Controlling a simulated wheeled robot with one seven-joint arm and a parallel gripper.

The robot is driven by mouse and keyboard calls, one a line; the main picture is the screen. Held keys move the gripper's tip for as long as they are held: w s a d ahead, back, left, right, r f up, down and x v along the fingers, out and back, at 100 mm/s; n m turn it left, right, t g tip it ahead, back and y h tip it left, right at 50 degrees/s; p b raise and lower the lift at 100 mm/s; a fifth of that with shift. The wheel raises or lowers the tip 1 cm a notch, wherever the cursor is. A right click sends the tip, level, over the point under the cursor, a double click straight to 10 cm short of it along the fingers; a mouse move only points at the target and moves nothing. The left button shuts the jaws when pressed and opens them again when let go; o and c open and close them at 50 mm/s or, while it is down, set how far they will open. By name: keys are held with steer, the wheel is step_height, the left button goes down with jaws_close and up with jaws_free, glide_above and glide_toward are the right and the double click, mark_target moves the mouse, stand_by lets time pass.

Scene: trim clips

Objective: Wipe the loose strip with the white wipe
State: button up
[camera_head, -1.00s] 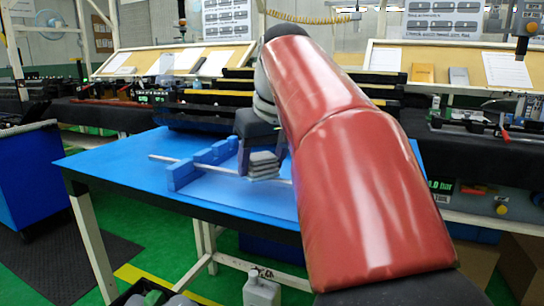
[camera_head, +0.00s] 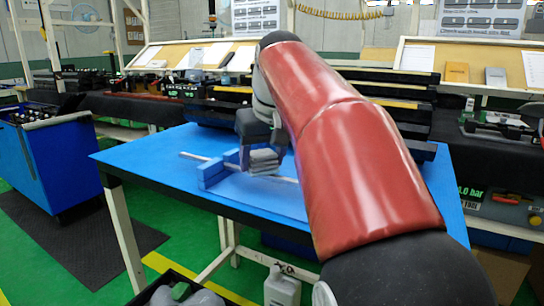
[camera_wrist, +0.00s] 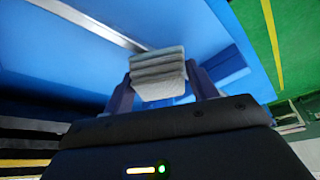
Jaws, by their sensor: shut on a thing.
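My gripper (camera_head: 263,158) is shut on a folded wipe (camera_head: 264,164), which looks pale grey-white with several layers. In the wrist view the wipe (camera_wrist: 158,74) sits between the two fingers of my gripper (camera_wrist: 160,82). The loose strip (camera_head: 286,179) is a thin pale rod lying across blue holders (camera_head: 212,172) on the blue table. In the wrist view the strip (camera_wrist: 88,22) runs up to the wipe, which hides part of it. The wipe is over or against the strip; I cannot tell whether they touch.
The blue table (camera_head: 140,158) has free room at its left and front. Stacked black rails (camera_head: 215,112) stand along its back. A blue cart (camera_head: 70,150) stands at left. A grey canister (camera_head: 282,288) and a dark bin are on the floor in front.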

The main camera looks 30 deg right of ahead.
steer(key=shift+w+a, duration=0.25)
steer(key=shift+w, duration=0.15)
steer(key=shift+r, duration=0.1)
steer(key=shift+r, duration=3)
steer(key=shift+r, duration=1.5)
steer(key=shift+f, duration=0.1)
step_height(320, 180, down, 7)
steer(key=b, duration=0.6)
steer(key=shift+s+f, duration=0.1)
steer(key=shift+s, duration=0.05)
steer(key=shift+f+b, duration=0.8)
steer(key=shift+f, duration=0.2)
